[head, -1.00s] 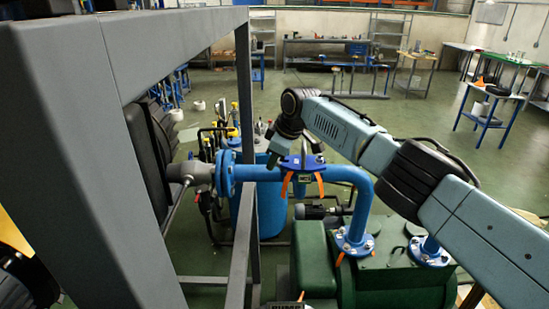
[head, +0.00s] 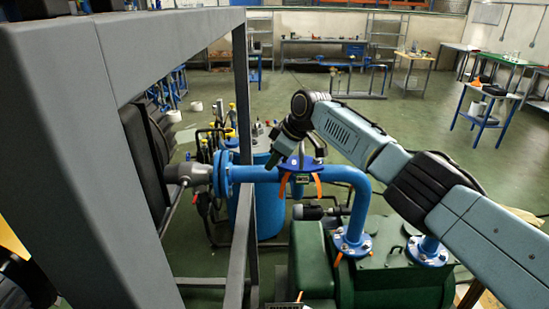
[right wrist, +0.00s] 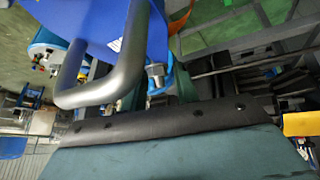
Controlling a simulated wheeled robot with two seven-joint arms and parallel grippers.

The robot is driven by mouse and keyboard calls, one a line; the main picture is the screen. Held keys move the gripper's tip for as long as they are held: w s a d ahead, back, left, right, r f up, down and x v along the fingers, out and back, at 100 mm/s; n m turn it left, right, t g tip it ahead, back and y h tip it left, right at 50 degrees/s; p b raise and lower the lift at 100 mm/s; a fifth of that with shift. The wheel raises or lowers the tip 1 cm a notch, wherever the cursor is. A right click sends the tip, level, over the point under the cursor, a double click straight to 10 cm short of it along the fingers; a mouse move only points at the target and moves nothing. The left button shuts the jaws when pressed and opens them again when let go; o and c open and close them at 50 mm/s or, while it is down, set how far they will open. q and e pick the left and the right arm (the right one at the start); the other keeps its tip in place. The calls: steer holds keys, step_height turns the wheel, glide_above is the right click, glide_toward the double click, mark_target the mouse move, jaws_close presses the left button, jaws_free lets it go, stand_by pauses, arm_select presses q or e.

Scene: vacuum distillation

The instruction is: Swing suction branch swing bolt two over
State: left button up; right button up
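The suction branch (head: 300,178) is a short blue upright stub on the blue pipe, with a blue flanged lid and orange straps. In the right wrist view the blue lid (right wrist: 95,22) carries a bent grey handle (right wrist: 125,75). A swing bolt with a metal nut (right wrist: 155,72) stands beside the lid's edge. My right gripper (head: 273,161) is at the left side of the lid in the head view. Its two dark green fingers (right wrist: 158,92) are apart, one on each side of the bolt; contact is unclear. My left gripper is out of view.
A large grey frame (head: 150,130) fills the left side. The blue pipe (head: 335,173) runs from a flange (head: 222,173) and bends down to the green machine (head: 400,285). Blue tables (head: 490,105) stand far off, with open floor between.

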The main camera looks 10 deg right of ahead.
steer(key=shift+r, duration=0.1)
steer(key=b+v, duration=0.2)
steer(key=v, duration=1.1)
steer(key=shift+b, duration=0.4)
steer(key=shift+d+r, duration=0.1)
